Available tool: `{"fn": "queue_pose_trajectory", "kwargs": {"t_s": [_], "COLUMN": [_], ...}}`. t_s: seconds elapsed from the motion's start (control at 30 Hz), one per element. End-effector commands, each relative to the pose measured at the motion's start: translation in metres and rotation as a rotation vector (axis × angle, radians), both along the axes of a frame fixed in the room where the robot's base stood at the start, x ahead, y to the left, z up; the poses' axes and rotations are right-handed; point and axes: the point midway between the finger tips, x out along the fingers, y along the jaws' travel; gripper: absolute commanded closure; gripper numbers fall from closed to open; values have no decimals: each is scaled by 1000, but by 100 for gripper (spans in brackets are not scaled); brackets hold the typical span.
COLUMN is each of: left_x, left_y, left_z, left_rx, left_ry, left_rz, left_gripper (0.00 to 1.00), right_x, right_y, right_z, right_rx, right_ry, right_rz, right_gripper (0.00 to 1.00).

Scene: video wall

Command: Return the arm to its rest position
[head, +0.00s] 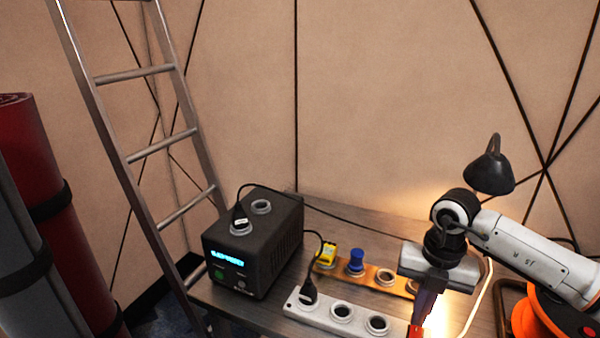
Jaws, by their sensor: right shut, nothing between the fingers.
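My right arm comes in from the right, and its gripper (422,318) points down over the right part of the table. The jaws are shut with nothing between them. A red tip shows at the bottom edge of the picture, where the lower end of the gripper is cut off. The gripper is in front of the right ends of a white socket strip (322,324) and an orange-brown socket board (339,275), hiding part of them. Whether it touches either one I cannot tell. My left gripper is not in view.
A black power box (226,267) with a lit display stands on the wooden table (381,227). Black plugs sit in the box and strip; a yellow plug (326,258) and a blue plug (356,262) sit on the board. A lamp (490,172) stands behind my arm. A ladder (150,150) leans left.

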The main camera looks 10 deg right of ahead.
Motion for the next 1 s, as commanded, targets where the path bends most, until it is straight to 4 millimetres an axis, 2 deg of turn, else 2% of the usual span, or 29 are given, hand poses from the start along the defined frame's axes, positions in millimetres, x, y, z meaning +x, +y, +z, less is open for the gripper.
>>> {"fn": "queue_pose_trajectory", "kwargs": {"t_s": [0.07, 0.17, 0.2, 0.27, 0.3, 0.37, 0.4, 0.5, 0.57, 0.63, 0.67, 0.73, 0.77, 0.8, 0.87, 0.9, 0.97, 1.0], "left_x": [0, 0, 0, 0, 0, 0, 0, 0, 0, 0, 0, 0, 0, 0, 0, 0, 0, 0], "left_y": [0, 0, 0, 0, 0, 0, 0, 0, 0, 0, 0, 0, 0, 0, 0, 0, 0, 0], "left_z": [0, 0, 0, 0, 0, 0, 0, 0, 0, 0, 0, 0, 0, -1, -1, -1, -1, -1], "left_rx": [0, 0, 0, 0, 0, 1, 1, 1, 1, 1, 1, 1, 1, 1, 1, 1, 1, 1], "left_ry": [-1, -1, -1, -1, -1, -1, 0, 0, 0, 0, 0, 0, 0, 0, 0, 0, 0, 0], "left_rz": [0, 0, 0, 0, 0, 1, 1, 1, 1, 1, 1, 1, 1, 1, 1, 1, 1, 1], "left_gripper": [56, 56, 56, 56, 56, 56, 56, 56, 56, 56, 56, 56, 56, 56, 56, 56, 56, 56], "right_x": [-8, -25, -34, -48, -58, -71, -78, -79, -70, -54, -47, -32, -28, -27, -33, -41, -60, -75], "right_y": [29, 88, 118, 163, 192, 234, 261, 301, 307, 299, 291, 265, 251, 232, 204, 189, 169, 158], "right_z": [-14, -30, -34, -34, -31, -19, -7, 30, 47, 55, 53, 37, 25, 3, -35, -60, -96, -120], "right_rx": [91, 291, 395, 567, 690, 891, 1040, 1373, 1532, 1671, 1712, 1760, 1761, 1739, 1673, 1618, 1517, 1444], "right_ry": [15, 29, 33, 33, 30, 19, 5, -56, -100, -155, -178, -226, -241, -257, -266, -262, -244, -227], "right_rz": [46, 119, 146, 174, 180, 165, 129, -44, -202, -434, -546, -830, -958, -1132, -1377, -1516, -1702, -1811], "right_gripper": [100, 100, 100, 100, 100, 100, 100, 100, 100, 100, 100, 100, 100, 100, 100, 100, 100, 100]}}
